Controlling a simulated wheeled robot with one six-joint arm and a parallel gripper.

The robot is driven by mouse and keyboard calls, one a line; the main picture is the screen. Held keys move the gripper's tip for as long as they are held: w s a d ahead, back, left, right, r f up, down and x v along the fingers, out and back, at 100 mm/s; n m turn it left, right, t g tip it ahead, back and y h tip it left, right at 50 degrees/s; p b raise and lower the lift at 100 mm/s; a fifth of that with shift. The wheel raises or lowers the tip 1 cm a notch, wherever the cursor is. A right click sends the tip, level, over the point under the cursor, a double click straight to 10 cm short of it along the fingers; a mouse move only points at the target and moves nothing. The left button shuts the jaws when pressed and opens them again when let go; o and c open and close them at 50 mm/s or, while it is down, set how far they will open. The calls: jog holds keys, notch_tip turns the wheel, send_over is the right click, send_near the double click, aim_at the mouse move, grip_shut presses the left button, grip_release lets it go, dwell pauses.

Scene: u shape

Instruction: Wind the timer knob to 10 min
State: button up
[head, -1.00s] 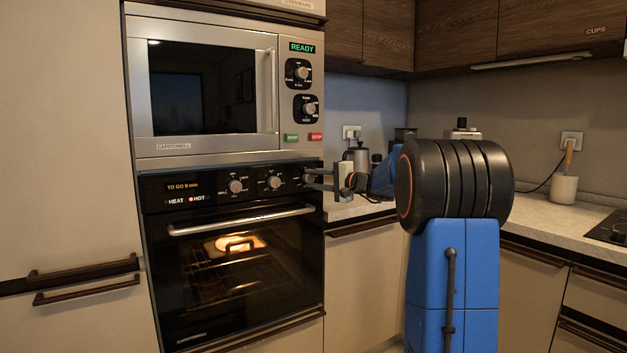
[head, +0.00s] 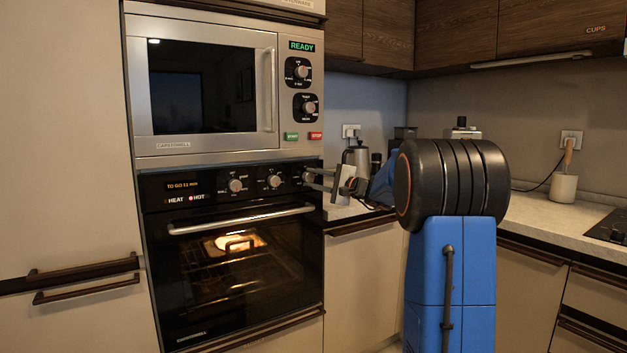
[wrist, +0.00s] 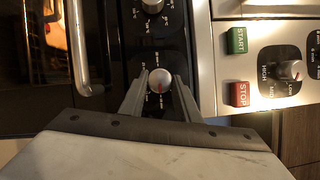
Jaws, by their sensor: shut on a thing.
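The timer knob (wrist: 159,80) is a round silver knob with a red mark, on the oven's black panel. My gripper (wrist: 160,84) is shut on it, one finger on each side, in the wrist view. In the head view my gripper (head: 308,178) reaches the rightmost knob of the oven panel, which its fingers partly hide. The oven display (head: 183,185) shows amber text that appears to read "TO GO 11 min". The small scale around the knob is too blurred to read.
Two other oven knobs (head: 236,185) sit left on the panel. The oven door handle (head: 240,219) runs below. The microwave (head: 205,85) is above, with START and STOP buttons (wrist: 239,93). A kettle (head: 357,157) stands on the counter at right.

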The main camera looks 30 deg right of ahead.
jog(key=o, duration=1)
jog(key=shift+o, duration=0.2)
jog(key=v, duration=1.7)
jog(key=shift+s, duration=0.2)
jog(key=shift+d, duration=0.1)
jog(key=s+a+f+n+g+y, duration=0.1)
jog(key=s+a+f+n+g, duration=0.25)
jog(key=a, duration=0.85)
jog(key=s+a+f+n+g, duration=0.2)
jog(key=s+a+f+g, duration=0.25)
jog(key=a, duration=0.65)
jog(key=s+a+f+n+g+h, duration=0.2)
jog(key=s+a+f+n+g, duration=0.2)
jog(key=s+a+f, duration=0.65)
jog(key=s+d+f+n+h, duration=0.1)
jog(key=s+f+n+h, duration=0.2)
jog(key=s, duration=0.6)
jog(key=s+d+f+n+h, duration=0.2)
jog(key=s+f, duration=0.3)
jog(key=s, duration=0.4)
jog(key=shift+d+f+n+h, duration=0.15)
jog(key=shift+n+h, duration=0.5)
jog(key=shift+h, duration=0.15)
